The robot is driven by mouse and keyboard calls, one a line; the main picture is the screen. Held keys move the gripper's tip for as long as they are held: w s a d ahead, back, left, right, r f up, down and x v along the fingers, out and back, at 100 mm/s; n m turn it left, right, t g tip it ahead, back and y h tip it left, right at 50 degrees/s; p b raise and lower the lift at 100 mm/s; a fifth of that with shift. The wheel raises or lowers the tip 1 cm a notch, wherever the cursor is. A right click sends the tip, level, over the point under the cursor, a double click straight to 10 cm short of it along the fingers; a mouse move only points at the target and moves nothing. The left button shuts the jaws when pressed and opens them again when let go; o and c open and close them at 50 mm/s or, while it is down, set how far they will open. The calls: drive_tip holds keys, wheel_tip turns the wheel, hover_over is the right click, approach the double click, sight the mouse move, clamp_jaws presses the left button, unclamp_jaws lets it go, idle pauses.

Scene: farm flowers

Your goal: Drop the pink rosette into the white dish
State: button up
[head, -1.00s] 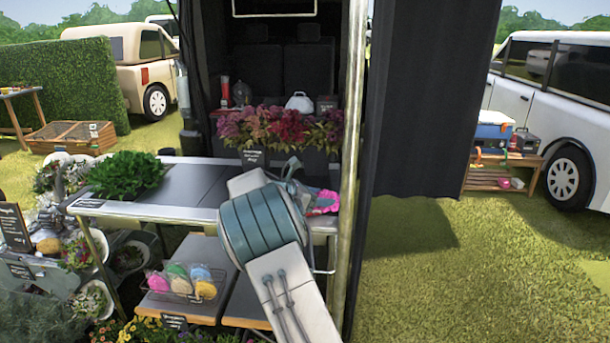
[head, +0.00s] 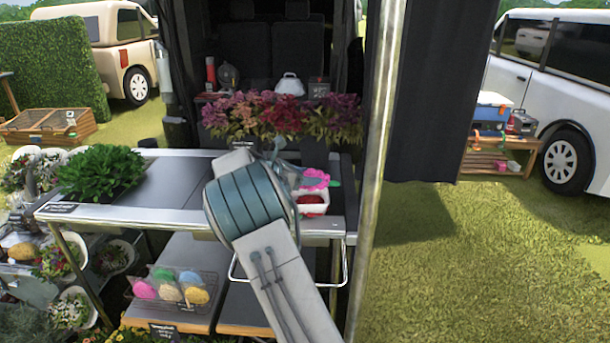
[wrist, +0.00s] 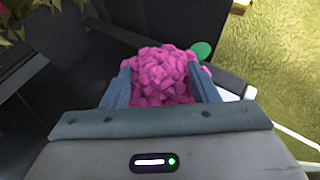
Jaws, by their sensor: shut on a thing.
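My gripper (wrist: 160,75) is shut on the pink rosette (wrist: 162,78), with a blue-grey finger on each side of it. In the head view the rosette (head: 316,179) shows above the right end of the table, just over the white dish (head: 311,210). Something red (head: 312,198) shows in the dish. My arm hides part of the dish's left side and most of the gripper in the head view. In the wrist view the rosette covers what lies beneath it. A white bit at its right may be the dish's edge.
A green piece (head: 335,183) shows just right of the rosette. The dark table (head: 185,185) carries a leafy green plant (head: 101,173) at the left. Red and purple flowers (head: 283,117) stand behind it. A metal pole (head: 380,150) rises close to the right. A wire basket (head: 172,290) sits below.

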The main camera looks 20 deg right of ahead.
sight(306, 190)
drive_tip(key=shift+f+b, duration=2.45)
drive_tip(key=shift+f, duration=0.1)
drive_tip(key=o, duration=1)
drive_tip(key=shift+o, duration=0.2)
drive_tip(key=p+v, duration=0.1)
drive_tip(key=v, duration=1.2)
drive_tip(key=shift+a+r+p, duration=0.25)
drive_tip(key=shift+a+p, duration=0.05)
drive_tip(key=shift+p, duration=0.1)
drive_tip(key=shift+s, duration=0.1)
